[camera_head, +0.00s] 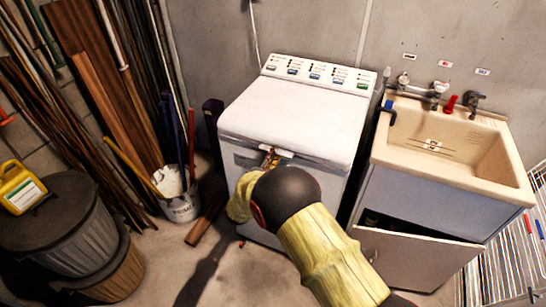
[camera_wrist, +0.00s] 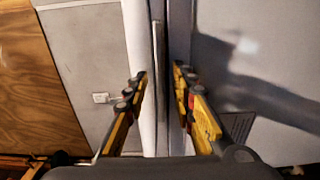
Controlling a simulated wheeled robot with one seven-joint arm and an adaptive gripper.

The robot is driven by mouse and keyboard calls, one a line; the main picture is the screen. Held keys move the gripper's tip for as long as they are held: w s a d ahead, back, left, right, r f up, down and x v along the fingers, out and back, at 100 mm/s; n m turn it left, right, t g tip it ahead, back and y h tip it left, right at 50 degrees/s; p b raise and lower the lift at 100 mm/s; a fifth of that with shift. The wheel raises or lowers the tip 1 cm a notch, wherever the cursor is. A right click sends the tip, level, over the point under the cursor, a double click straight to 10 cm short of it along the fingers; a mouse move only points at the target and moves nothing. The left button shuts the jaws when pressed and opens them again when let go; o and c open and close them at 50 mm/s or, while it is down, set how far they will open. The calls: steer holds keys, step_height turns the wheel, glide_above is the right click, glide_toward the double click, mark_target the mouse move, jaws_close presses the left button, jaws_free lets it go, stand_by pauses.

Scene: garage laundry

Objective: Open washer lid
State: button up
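The white washer (camera_head: 330,178) stands against the back wall, with its lid (camera_head: 290,115) lying flat and closed on top. My gripper (camera_head: 274,154) is at the middle of the lid's front edge, partly hidden by my own wrist in the head view. In the wrist view, the yellow and black fingers of my gripper (camera_wrist: 161,73) are spread apart, with a narrow gap between the tips. A pale lid edge (camera_wrist: 137,40) runs behind the left finger. I cannot tell whether either finger touches the lid.
A beige sink (camera_head: 450,140) stands close on the washer's right, its cabinet door (camera_head: 415,260) ajar. At left are a white bucket (camera_head: 180,205) with sticks, a lidded grey bin (camera_head: 55,225) and leaning boards (camera_head: 100,80). A drying rack (camera_head: 510,250) stands far right.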

steer(key=shift+c, duration=1)
steer(key=c, duration=0.4)
jaws_close()
